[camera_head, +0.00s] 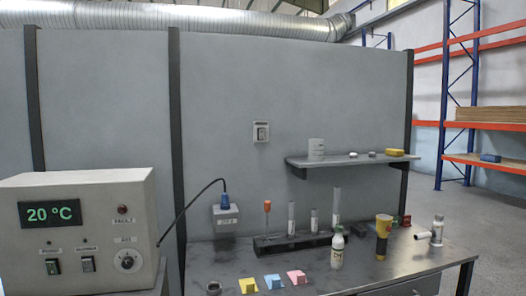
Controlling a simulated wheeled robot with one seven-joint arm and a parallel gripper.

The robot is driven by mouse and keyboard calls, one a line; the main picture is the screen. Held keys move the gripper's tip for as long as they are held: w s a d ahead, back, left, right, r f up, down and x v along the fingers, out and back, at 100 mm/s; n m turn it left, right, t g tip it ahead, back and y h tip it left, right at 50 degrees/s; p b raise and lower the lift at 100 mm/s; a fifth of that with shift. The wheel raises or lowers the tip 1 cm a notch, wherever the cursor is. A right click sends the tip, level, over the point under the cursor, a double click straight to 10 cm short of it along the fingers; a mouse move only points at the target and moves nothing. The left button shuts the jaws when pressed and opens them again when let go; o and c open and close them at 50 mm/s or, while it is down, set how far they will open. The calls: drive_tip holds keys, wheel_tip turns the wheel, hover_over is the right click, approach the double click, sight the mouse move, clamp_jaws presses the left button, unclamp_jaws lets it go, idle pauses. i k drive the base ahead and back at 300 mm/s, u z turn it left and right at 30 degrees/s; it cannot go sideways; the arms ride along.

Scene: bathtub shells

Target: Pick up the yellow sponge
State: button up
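Several yellow things show in the head view, and none can be told for sure as the yellow sponge. A small yellow block (248,285) sits at the front edge of the dark bench, left of a blue block (273,281) and a pink block (296,277). A flat yellow piece (394,152) lies at the right end of the wall shelf (340,161). A yellow handheld tool (382,240) stands upright on the bench. My gripper is not in view.
A grey control box (85,235) reading 20 °C stands at the left. A rack (290,243) with upright tubes stands behind the blocks. A white bottle (337,248) stands beside the yellow tool. A small dark cup (214,287) is left of the yellow block.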

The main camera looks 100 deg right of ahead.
sight(392, 152)
drive_tip(key=i, duration=0.65)
drive_tip(key=z, duration=4.5)
drive_tip(key=i, duration=0.5)
drive_tip(key=u, duration=0.05)
drive_tip(key=k, duration=0.5)
drive_tip(key=z, duration=1.25)
drive_tip(key=i, duration=0.8)
